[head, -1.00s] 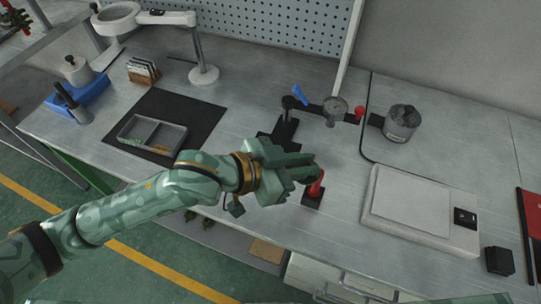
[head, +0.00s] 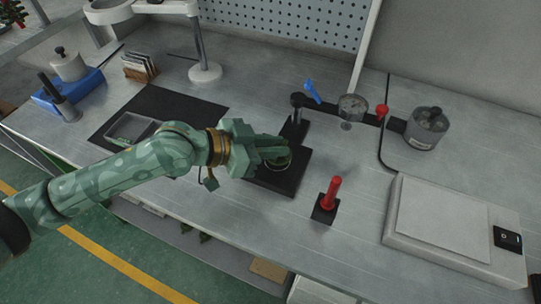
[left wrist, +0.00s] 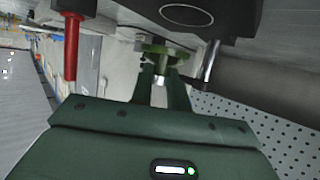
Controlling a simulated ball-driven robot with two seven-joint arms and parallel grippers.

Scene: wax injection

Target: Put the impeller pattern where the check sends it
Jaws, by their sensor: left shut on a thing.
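The impeller pattern, a small green round piece, shows between my fingers in the left wrist view (left wrist: 163,50) and as a green rim in the head view (head: 280,163). My left gripper (head: 274,152) is shut on it, low over the black base (head: 285,180) of a stand with a blue lever (head: 312,90). The fingers hide part of the pattern. I cannot tell whether it touches the base. The round dial gauge (head: 352,108) is on a black arm to the right. My right gripper is not in view.
A red post (head: 331,193) on a black foot stands right of the stand. A white scale (head: 445,225) lies farther right, a grey pot (head: 426,128) behind it. A divided tray (head: 132,128) lies on a black mat at left. Bench between post and scale is clear.

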